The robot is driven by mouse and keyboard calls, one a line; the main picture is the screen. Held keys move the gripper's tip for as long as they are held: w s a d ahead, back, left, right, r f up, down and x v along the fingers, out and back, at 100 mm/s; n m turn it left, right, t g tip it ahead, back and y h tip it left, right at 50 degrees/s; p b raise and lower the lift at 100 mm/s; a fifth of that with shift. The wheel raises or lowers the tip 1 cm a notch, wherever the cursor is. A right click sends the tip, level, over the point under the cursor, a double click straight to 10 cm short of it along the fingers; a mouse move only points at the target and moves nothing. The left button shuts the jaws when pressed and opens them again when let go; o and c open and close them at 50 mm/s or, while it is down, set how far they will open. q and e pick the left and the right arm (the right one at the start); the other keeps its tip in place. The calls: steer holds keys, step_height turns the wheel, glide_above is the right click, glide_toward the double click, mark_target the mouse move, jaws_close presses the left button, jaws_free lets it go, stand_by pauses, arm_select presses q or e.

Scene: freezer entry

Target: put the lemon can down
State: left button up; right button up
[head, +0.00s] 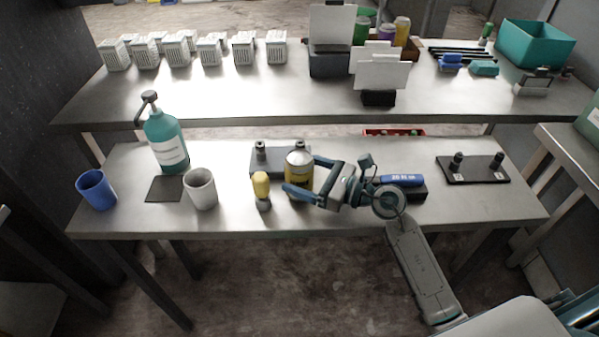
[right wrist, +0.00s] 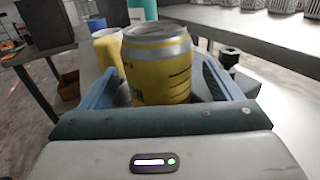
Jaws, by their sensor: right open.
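The lemon can (head: 299,170) is yellow with a silver top and stands upright on the lower steel bench, near its middle. It also shows large in the right wrist view (right wrist: 158,70). My right gripper (head: 301,177) comes in from the right with its blue fingers open on either side of the can. In the right wrist view my open fingers (right wrist: 160,90) flank the can, and a gap shows at its right side. The can's lower part is partly hidden by the gripper. My left gripper is not in view.
Close left of the can stands a small yellow-topped object (head: 262,188). A grey cup (head: 200,188), teal pump bottle (head: 167,140) and blue cup (head: 97,190) stand further left. A grey block (head: 268,162) is behind the can. A dark plate (head: 473,168) with knobs lies right.

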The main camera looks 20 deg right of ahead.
steer(key=shift+p+x, duration=0.35)
steer(key=shift+x, duration=1.15)
steer(key=c, duration=1.3)
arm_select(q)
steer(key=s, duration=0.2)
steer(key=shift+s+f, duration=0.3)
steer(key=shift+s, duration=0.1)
arm_select(e)
steer(key=shift+r, duration=0.1)
